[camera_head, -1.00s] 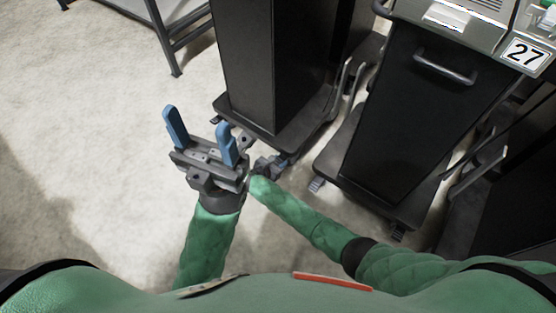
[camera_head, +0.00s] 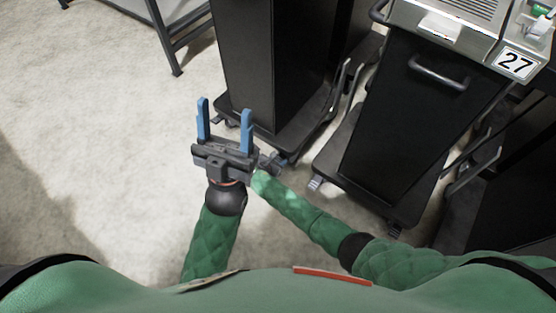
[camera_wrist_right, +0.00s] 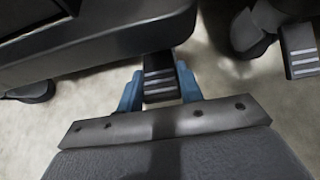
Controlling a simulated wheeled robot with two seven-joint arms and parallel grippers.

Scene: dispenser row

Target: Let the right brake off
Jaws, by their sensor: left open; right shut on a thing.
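In the wrist view, the blue fingers of my right gripper (camera_wrist_right: 160,92) are shut around a dark brake pedal (camera_wrist_right: 160,82) with pale stripes. The pedal sticks out from under a black cart base (camera_wrist_right: 90,45). In the head view, my right gripper (camera_head: 277,160) is low at the near right corner of the left black cart (camera_head: 258,65), and its fingers are hard to make out. My left gripper (camera_head: 225,112) is open and empty, blue fingers upright, in front of that cart's near left side.
A second striped pedal (camera_wrist_right: 301,50) shows at the right in the wrist view. The cart numbered 27 (camera_head: 400,120) stands to the right, with striped pedals at its base (camera_head: 316,184). A grey metal table frame (camera_head: 165,40) is at the back left. The floor at left is clear.

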